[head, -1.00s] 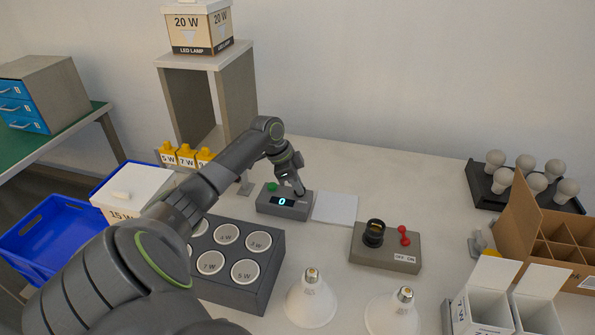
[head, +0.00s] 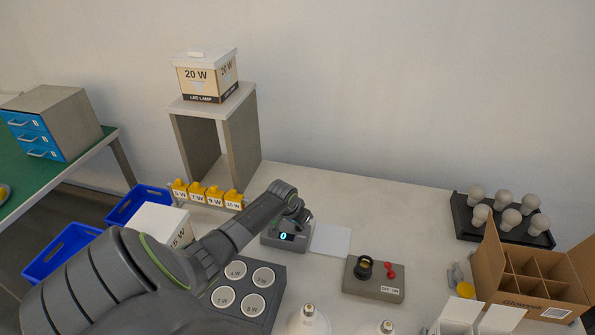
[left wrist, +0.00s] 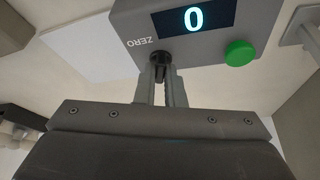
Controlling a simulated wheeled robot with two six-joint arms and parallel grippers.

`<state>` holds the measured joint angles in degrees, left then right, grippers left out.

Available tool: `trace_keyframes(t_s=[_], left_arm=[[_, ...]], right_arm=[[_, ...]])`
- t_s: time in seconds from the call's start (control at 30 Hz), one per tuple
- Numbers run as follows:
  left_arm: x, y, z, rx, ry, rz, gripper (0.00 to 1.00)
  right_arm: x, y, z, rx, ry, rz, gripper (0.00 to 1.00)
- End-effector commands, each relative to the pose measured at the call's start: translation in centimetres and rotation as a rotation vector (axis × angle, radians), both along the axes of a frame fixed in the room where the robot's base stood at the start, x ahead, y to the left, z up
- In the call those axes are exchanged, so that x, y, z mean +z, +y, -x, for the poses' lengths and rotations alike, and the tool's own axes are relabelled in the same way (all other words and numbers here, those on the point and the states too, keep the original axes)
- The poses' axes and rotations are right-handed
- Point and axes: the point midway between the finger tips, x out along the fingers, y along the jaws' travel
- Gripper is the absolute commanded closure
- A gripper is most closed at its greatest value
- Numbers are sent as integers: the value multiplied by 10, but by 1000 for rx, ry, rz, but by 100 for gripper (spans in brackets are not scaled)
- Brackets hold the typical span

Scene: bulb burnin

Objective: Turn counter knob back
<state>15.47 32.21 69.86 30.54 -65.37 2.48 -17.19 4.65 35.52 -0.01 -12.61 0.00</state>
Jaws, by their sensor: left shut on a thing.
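The grey counter (head: 293,242) stands on the table, and its display reads 0. In the left wrist view the counter (left wrist: 205,47) has a green button (left wrist: 239,53), the word ZERO and a small black knob (left wrist: 160,58) at its edge. My left gripper (left wrist: 162,76) is shut on the black knob, with its two fingertips on either side of it. In the head view the left gripper (head: 303,219) is at the counter's right end, and my arm covers part of the counter. My right gripper is not in view.
A white pad (head: 330,241) lies right of the counter. A socket box (head: 374,280) with a red switch stands further right. A grey tray of labelled round holes (head: 270,305) is in front.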

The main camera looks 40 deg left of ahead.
Motion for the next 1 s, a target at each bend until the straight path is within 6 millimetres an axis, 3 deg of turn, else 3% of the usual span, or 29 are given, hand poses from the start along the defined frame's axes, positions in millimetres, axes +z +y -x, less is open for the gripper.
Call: trace_keyframes(t_s=[0.03,0.1,0.4,1.0], left_arm=[[6,-2,0,40,2,2,100],[6,-1,-1,96,0,0,100],[3,-2,-2,277,-1,0,100],[1,-2,-2,362,-1,-1,100]], right_arm=[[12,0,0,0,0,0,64],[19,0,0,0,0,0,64],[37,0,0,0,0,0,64],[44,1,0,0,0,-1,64]])
